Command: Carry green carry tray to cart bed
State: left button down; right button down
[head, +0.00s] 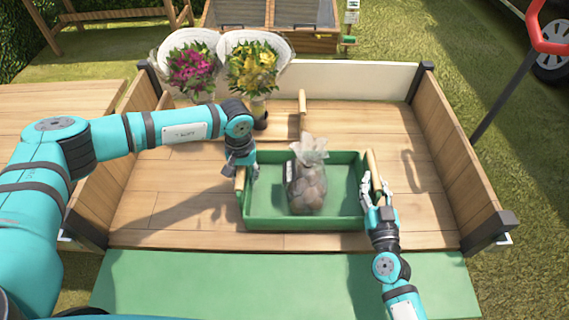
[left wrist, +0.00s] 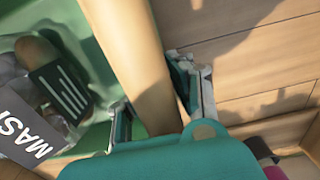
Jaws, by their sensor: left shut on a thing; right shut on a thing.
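The green carry tray (head: 303,224) is over the cart bed (head: 160,205), near its front edge, and looks level. Whether it touches the boards I cannot tell. A clear bag of brown round items (head: 308,188) sits in the tray. My left gripper (head: 241,176) is shut on the tray's left wooden handle, and this handle (left wrist: 125,50) runs between the fingers in the left wrist view. My right gripper (head: 376,192) is shut on the right wooden handle (head: 373,172). The left arm hides part of the bed.
Two wrapped bouquets, one pink (head: 193,72) and one yellow (head: 252,70), stand at the bed's back left. Wooden side walls (head: 455,160) and a pale back board (head: 350,80) enclose the bed. Bare boards lie left, right and behind the tray. A red-topped handle (head: 548,35) rises at right.

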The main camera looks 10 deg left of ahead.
pick_arm(q)
jog(key=shift+a+f, duration=0.35)
jog(key=shift+f, duration=0.2)
pick_arm(e)
jog(key=shift+w+d+f, duration=0.15)
jog(key=shift+d+f, duration=0.1)
jog(key=shift+d, duration=0.1)
pick_arm(q)
jog(key=c, duration=1.6)
grip_release()
jog(key=shift+b, duration=0.3)
pick_arm(e)
jog(key=c, duration=1.7)
grip_release()
jog(key=shift+f, duration=0.1)
pick_arm(q)
jog(key=o, duration=0.4)
jog(key=shift+s+d, duration=0.1)
pick_arm(e)
jog(key=o, duration=0.5)
jog(key=shift+a, duration=0.1)
jog(key=shift+c, duration=0.2)
pick_arm(q)
jog(key=shift+d+r, duration=0.1)
pick_arm(e)
jog(key=shift+a, duration=0.1)
